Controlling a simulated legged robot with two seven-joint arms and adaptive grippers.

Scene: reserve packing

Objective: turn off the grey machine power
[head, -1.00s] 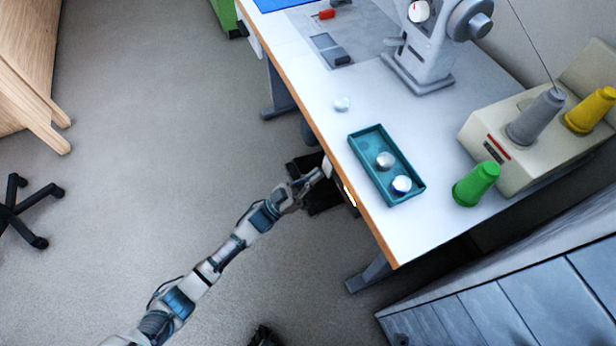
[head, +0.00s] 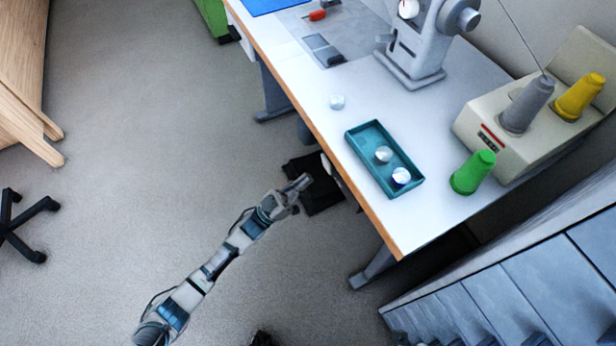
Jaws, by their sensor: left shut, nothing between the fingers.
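The grey sewing machine (head: 416,48) stands on the white table at the top right of the head view. My left gripper (head: 304,182) is shut and empty, beside the table's front edge and lower than the tabletop. A small pale part (head: 329,168) shows under that edge, just right of the fingertips, with a gap between them. I cannot tell whether it is the power switch. A black pedal (head: 322,200) lies on the floor beyond the gripper, partly covered by it. My right gripper is out of view.
The table (head: 398,222) holds a teal tray (head: 366,143) with two round pieces, a loose round piece (head: 337,102), a green cone (head: 473,172) and a beige thread stand (head: 485,140). Grey drawers (head: 510,290) stand at lower right.

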